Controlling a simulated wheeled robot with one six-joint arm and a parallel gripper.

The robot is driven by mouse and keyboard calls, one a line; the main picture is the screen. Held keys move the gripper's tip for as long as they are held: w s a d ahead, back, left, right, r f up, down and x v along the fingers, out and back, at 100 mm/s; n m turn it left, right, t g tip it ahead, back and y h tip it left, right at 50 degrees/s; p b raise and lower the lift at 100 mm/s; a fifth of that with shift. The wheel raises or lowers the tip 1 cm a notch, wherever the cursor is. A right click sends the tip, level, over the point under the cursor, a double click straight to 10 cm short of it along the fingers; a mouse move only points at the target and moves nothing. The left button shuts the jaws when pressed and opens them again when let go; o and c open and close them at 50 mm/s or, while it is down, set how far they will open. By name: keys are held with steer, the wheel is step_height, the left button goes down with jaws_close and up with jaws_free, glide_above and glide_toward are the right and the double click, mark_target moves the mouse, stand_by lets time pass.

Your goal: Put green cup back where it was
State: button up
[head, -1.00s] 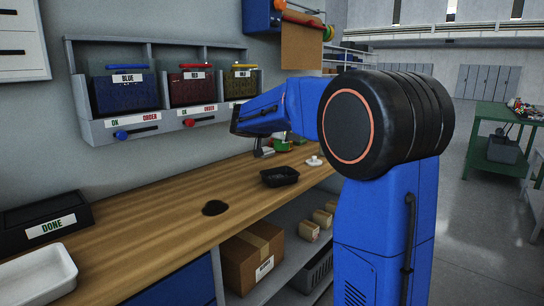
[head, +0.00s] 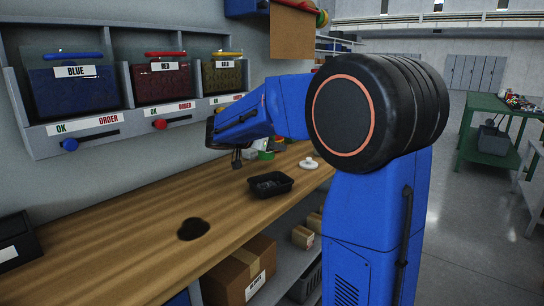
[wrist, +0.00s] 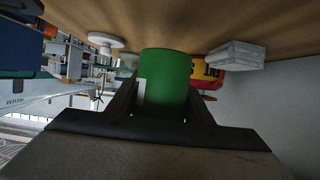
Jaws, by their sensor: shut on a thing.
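The green cup (wrist: 165,80) is between the two fingers of my gripper (wrist: 163,95) in the wrist view, and the gripper is shut on it. The wrist picture is upside down, with the wooden worktop (wrist: 180,25) at the top. The cup is at or very near the worktop; I cannot tell if it touches. A white patch shows at the cup's left side. In the head view my gripper (head: 238,157) is low over the far part of the bench (head: 130,245), and a small green thing (head: 266,155), probably the cup, shows beside it.
A black tray (head: 271,185) and a white round lid (head: 309,163) are on the bench near the gripper. A dark round patch (head: 193,229) lies nearer. Blue, red and gold bins (head: 73,88) hang on the wall. A white block (wrist: 236,55) is close to the cup.

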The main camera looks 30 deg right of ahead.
mark_target(261, 152)
steer(key=shift+f, duration=1.8)
steer(key=shift+f, duration=0.1)
steer(key=o, duration=1.2)
steer(key=v, duration=1.1)
steer(key=shift+s+a+r, duration=0.1)
steer(key=shift+a+r, duration=0.1)
steer(key=shift+a, duration=0.15)
steer(key=shift+a+r, duration=0.1)
steer(key=shift+a, duration=0.05)
steer(key=shift+s, duration=0.15)
